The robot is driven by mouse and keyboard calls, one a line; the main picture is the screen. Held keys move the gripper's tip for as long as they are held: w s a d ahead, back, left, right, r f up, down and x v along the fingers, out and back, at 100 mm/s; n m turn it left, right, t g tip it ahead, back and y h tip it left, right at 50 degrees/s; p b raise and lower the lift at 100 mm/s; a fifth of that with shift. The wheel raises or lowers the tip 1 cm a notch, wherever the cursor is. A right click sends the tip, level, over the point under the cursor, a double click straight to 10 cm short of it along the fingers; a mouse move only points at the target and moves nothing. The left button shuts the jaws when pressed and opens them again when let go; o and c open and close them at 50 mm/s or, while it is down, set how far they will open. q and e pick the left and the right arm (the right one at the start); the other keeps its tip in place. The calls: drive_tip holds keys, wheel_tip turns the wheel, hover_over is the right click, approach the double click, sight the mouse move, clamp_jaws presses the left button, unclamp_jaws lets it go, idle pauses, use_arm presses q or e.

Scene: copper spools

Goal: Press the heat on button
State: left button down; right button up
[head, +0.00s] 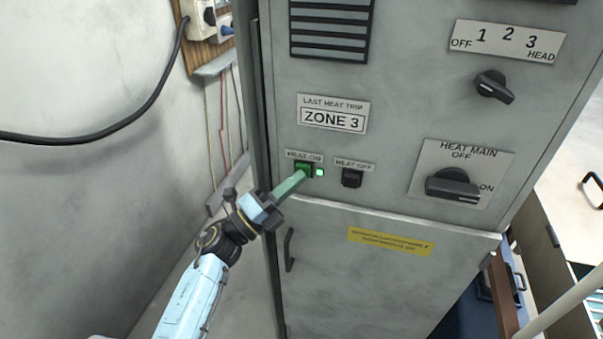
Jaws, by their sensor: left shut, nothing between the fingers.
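The green HEAT ON button (304,168) is on the front of the grey cabinet (400,70), under its label. A green lamp (320,172) right of the button is lit. My left gripper (300,178) comes in from the lower left, and its shut, greenish fingers overlap the button's lower left part in this view. The tips look to be at the button, but I cannot tell whether they touch it. Nothing shows between the fingers. My right gripper is not in view.
The black HEAT OFF button (352,178) is close on the right. A door handle (289,250) is below the gripper. A black cable (110,128) hangs at left.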

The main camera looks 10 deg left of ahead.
use_arm(q)
drive_tip(key=shift+s, duration=0.15)
drive_tip(key=shift+s+p, duration=0.3)
drive_tip(key=shift+s, duration=0.45)
drive_tip(key=s+p, duration=0.1)
drive_tip(key=s, duration=0.4)
drive_tip(key=shift+a, duration=0.1)
idle(0.6)
